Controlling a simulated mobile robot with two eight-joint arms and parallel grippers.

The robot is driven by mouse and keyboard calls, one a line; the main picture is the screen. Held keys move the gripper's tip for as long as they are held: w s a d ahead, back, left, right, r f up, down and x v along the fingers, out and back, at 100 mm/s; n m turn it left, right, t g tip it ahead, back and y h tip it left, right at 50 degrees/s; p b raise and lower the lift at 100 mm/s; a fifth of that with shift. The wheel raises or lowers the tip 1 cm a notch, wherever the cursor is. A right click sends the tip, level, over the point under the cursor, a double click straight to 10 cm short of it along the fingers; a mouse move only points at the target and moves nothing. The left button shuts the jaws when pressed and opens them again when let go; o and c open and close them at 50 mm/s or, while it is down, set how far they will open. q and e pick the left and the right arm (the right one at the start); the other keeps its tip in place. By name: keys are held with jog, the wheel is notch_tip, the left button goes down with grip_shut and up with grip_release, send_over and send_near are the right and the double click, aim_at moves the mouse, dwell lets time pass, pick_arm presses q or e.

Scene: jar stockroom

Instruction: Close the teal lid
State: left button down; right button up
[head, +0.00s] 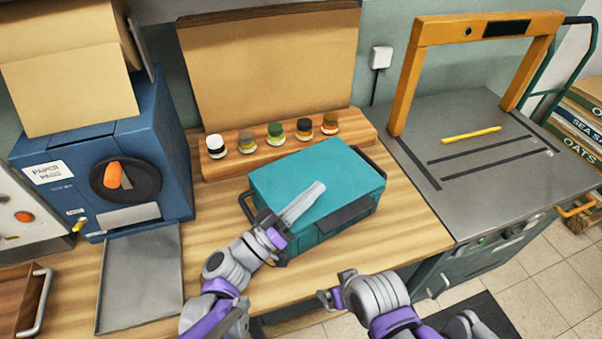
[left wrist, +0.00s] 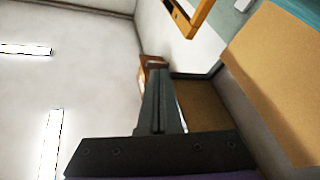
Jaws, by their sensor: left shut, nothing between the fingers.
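The teal lid (head: 285,173) lies flat across the top of a teal box (head: 335,226) on the wooden bench, and no gap shows under its visible edges. The box has dark handles at its sides and a dark panel at the front. My left gripper (head: 317,188) reaches over the lid with its fingers together and empty; whether they touch the lid is unclear. In the left wrist view the shut fingers (left wrist: 157,100) point toward the wall and ceiling. My right gripper (head: 333,288) is in front of the bench, right of the left arm, apart from the box; its fingers are hard to make out.
A wooden rack (head: 290,143) with several small jars stands behind the box, before a large cardboard sheet (head: 270,70). A blue machine (head: 150,160) and a grey tray (head: 140,275) are at left. A grey table with an orange arch (head: 405,80) is at right.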

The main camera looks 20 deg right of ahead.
pick_arm(q)
notch_tip(320, 180, down, 8)
jog(key=s+m+g+b, duration=0.1)
jog(key=s+m+b, duration=0.1)
jog(key=b, duration=0.3)
jog(key=shift+s+d+m+h, duration=0.2)
jog(key=shift+d+m+h, duration=0.15)
jog(key=shift+m, duration=0.25)
jog(key=shift+r, duration=0.1)
